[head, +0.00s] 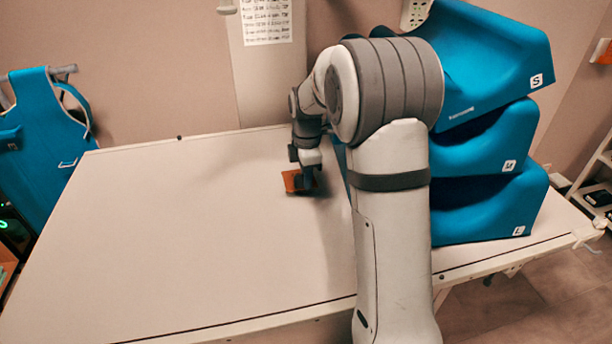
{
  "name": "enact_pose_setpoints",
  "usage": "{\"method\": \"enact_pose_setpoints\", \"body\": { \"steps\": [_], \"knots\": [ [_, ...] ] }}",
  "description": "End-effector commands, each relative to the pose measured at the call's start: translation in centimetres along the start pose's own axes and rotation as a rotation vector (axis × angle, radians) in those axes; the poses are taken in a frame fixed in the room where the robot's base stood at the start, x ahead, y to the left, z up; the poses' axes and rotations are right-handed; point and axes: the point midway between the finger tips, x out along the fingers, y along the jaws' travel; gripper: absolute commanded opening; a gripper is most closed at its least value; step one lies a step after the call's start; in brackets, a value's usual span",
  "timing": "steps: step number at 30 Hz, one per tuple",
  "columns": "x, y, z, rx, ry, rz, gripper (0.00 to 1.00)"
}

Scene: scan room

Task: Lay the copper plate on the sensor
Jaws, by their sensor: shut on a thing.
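My gripper (303,178) is low over the white table, toward its back and just left of my arm. It is shut on the copper plate (291,182), a small orange-brown piece that shows at the left of the fingers. The fingers partly hide the plate. The plate is at or just above the table; I cannot tell whether it touches anything below. I cannot make out the sensor; it may be hidden behind my gripper or arm.
The white table (180,240) is bare and clear to the left and front. Several blue moulded supports (490,205) are stacked at its right, close beside my arm. A blue apron-like item (45,130) hangs at the far left. A wall stands behind.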

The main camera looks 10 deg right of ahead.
Motion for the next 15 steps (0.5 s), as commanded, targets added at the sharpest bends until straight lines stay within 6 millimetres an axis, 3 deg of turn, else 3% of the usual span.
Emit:
{"method": "enact_pose_setpoints", "body": {
  "steps": [1, 2, 9, 15],
  "knots": [
    [0.27, -0.01, -0.01, 0.000, 0.000, 0.000, 0.00],
    [0.23, -0.02, -0.02, 0.000, 0.000, -0.001, 0.18],
    [0.18, -0.01, -0.06, -0.001, 0.000, -0.001, 0.37],
    [0.16, -0.01, -0.08, -0.001, 0.000, -0.001, 0.38]
  ]
}}
